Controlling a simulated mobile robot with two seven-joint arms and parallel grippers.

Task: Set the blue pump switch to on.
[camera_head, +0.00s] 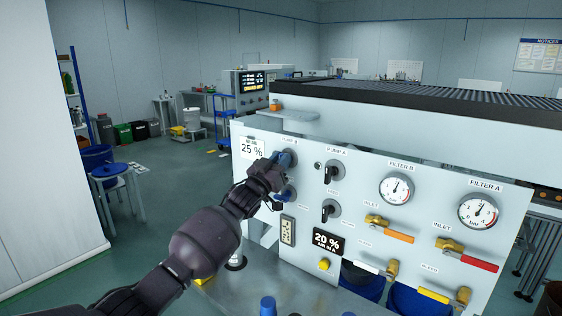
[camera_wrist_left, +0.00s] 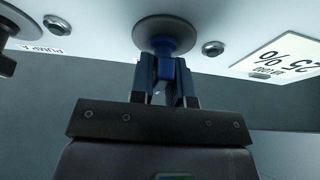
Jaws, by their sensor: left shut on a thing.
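The upper blue pump switch (camera_wrist_left: 166,66) is a blue knob on a round grey plate (camera_wrist_left: 165,33), mounted on the white panel. In the head view it lies under the label PUMP B, mostly covered by my left gripper (camera_head: 282,163). In the left wrist view the two fingers of my left gripper (camera_wrist_left: 165,76) stand on either side of the knob, shut on it. The knob's pointer direction is hidden by the fingers, so its setting cannot be read. My right gripper is not in view.
A second blue knob (camera_head: 287,194) sits just below, close to my wrist. Black PUMP A knobs (camera_head: 331,175) are to the right, then gauges (camera_head: 397,189) and valve levers (camera_head: 396,236). A 25 % sign (camera_head: 251,148) is at the left. A grey bench (camera_head: 300,293) stands in front.

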